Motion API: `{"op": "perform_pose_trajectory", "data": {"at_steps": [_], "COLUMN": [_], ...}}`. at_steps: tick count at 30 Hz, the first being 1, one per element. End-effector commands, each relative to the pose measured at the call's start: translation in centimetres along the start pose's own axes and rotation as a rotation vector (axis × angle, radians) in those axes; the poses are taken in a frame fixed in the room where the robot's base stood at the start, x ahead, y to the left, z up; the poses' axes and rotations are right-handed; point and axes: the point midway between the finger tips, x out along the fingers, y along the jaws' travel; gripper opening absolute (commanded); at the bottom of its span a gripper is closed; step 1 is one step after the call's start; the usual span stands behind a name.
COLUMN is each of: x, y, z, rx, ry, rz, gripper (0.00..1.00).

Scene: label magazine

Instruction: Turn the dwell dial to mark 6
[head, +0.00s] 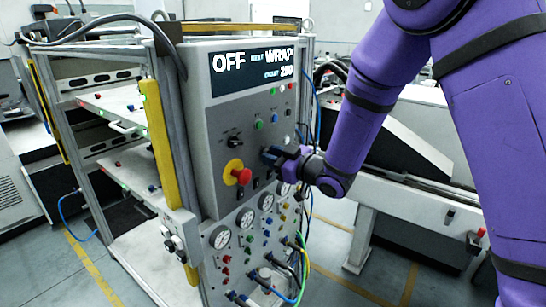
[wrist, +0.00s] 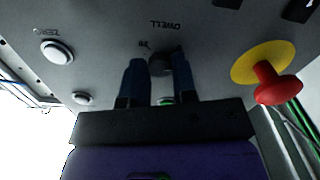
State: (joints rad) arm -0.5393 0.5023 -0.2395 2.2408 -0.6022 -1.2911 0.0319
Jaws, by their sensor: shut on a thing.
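My gripper (head: 272,156) reaches the grey control panel (head: 208,130) from the right in the head view. In the wrist view my gripper's two dark blue fingers (wrist: 158,68) are shut on the dwell dial (wrist: 160,64), a small dark knob under the upside-down DWELL lettering. The fingers cover most of the dial. Its pointer and the mark numbers cannot be read. In the head view my gripper hides the dial. The panel display (head: 252,66) reads OFF, WRAP and 250.
A red mushroom button on a yellow base (head: 237,173) sits close to the left of my gripper; it also shows at right in the wrist view (wrist: 275,84). A black switch (head: 235,142) is above it. A white ZERO button (wrist: 57,52) is nearby. Gauges and hoses (head: 266,201) lie below.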

Motion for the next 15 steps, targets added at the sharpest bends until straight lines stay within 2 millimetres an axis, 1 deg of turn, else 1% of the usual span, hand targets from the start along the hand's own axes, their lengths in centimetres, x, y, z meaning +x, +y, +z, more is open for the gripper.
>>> {"op": "perform_pose_trajectory", "data": {"at_steps": [8,15], "x": [-0.05,-0.09], "y": [0.06,0.09], "z": [0.03,0.04], "rx": [0.071,0.242], "ry": [-0.001,0.000], "rz": [0.002,0.003], "gripper": [0.02,0.02]}}
